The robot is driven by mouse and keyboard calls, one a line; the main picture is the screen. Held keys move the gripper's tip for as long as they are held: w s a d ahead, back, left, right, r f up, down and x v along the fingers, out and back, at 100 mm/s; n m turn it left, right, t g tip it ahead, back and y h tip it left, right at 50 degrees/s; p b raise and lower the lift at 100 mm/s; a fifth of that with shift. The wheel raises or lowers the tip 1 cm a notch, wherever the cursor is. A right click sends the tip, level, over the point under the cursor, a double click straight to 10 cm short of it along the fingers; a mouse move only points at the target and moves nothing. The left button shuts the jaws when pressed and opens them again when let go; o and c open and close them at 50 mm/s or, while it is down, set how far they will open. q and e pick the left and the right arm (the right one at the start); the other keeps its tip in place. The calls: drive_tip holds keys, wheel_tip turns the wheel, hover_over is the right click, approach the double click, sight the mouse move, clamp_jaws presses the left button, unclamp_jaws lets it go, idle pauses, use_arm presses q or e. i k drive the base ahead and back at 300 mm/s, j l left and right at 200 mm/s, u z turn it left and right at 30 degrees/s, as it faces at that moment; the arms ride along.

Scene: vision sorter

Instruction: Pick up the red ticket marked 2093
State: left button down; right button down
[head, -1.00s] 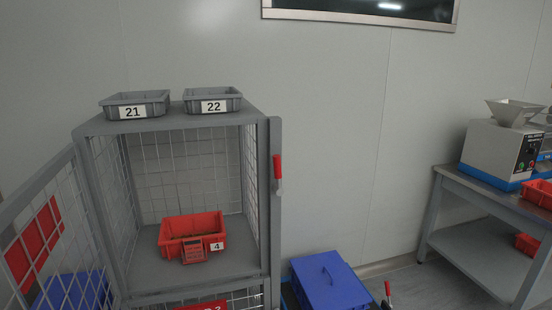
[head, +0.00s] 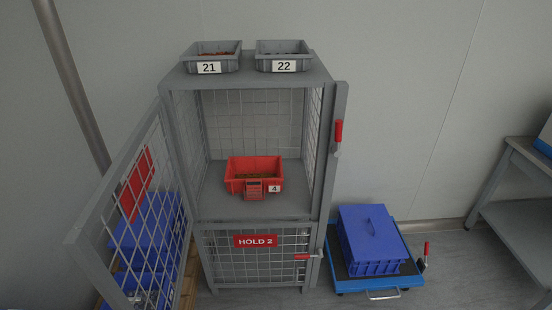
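A small red ticket (head: 254,190) is at the front of a red bin (head: 234,184) marked 4. Its print is too small to read, so I cannot tell whether it says 2093. The bin holds brownish contents and stands on the middle shelf (head: 217,207) of a grey mesh cage, in the open upper compartment. Neither of my grippers shows in the head view.
The cage's upper mesh door (head: 72,236) stands open to the left. The lower door, with a HOLD 2 sign (head: 255,241), is shut. Grey bins 21 (head: 209,68) and 22 (head: 284,66) sit on top. A blue lidded crate (head: 371,236) rests on a trolley at right.

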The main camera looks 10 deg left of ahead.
sight(252, 185)
drive_tip(key=i+l, duration=0.1)
drive_tip(key=i, duration=0.45)
drive_tip(key=i+u, duration=0.25)
drive_tip(key=u, duration=0.15)
drive_tip(key=i+l+u, duration=0.2)
drive_tip(key=u, duration=0.25)
drive_tip(key=i+l+u, duration=0.25)
drive_tip(key=u, duration=0.15)
